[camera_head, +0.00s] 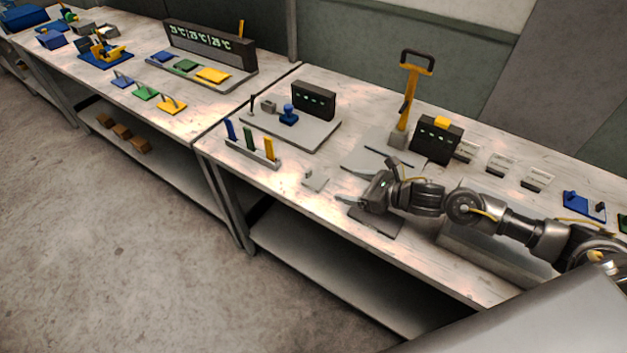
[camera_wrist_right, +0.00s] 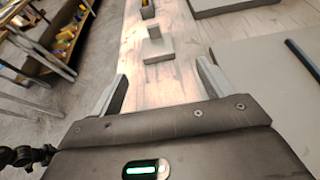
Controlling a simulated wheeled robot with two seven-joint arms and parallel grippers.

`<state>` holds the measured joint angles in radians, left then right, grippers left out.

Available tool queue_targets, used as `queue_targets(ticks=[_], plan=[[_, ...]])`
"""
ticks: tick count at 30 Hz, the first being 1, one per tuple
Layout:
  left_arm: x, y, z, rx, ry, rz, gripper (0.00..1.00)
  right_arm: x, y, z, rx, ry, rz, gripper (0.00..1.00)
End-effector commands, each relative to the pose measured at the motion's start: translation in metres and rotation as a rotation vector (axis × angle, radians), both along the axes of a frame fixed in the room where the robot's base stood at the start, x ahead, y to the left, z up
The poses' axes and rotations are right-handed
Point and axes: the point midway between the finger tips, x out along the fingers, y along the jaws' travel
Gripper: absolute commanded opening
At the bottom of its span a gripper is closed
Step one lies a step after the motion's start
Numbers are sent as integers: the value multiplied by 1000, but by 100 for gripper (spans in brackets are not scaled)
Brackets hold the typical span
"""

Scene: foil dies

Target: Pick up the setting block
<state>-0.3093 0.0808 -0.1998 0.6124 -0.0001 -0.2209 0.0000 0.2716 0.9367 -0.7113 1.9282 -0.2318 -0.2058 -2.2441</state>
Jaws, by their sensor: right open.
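The setting block appears to be the small grey plate with a short upright post (camera_head: 315,180), lying on the bench near its front edge. In the right wrist view this grey block (camera_wrist_right: 158,50) lies ahead, roughly in line with the gap between my fingers. My right gripper (camera_head: 343,184) is open and empty, just to the right of the block and apart from it. Its two spread fingers also show in the right wrist view (camera_wrist_right: 162,78). My left gripper is not in view.
A rack with blue, green and yellow upright pieces (camera_head: 252,152) stands left of the block. Behind is a grey base plate (camera_head: 312,133) with a dark display box (camera_head: 313,100). A yellow-handled lever press (camera_head: 408,100) stands behind my right arm. Bare bench surrounds the block.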

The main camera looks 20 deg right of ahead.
Motion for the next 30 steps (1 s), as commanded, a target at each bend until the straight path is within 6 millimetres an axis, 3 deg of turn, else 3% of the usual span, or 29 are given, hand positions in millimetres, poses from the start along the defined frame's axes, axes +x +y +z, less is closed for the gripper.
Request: queue_targets(ticks=[9, 20, 26, 30], plan=[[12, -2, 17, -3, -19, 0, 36, 33, 30, -13, 4, 1, 5, 80], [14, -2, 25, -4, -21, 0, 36, 44, 38, -20, 3, 1, 3, 80], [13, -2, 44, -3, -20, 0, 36, 62, 54, -29, 4, 2, 1, 80], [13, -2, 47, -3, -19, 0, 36, 73, 62, -38, 3, 2, 1, 80]])
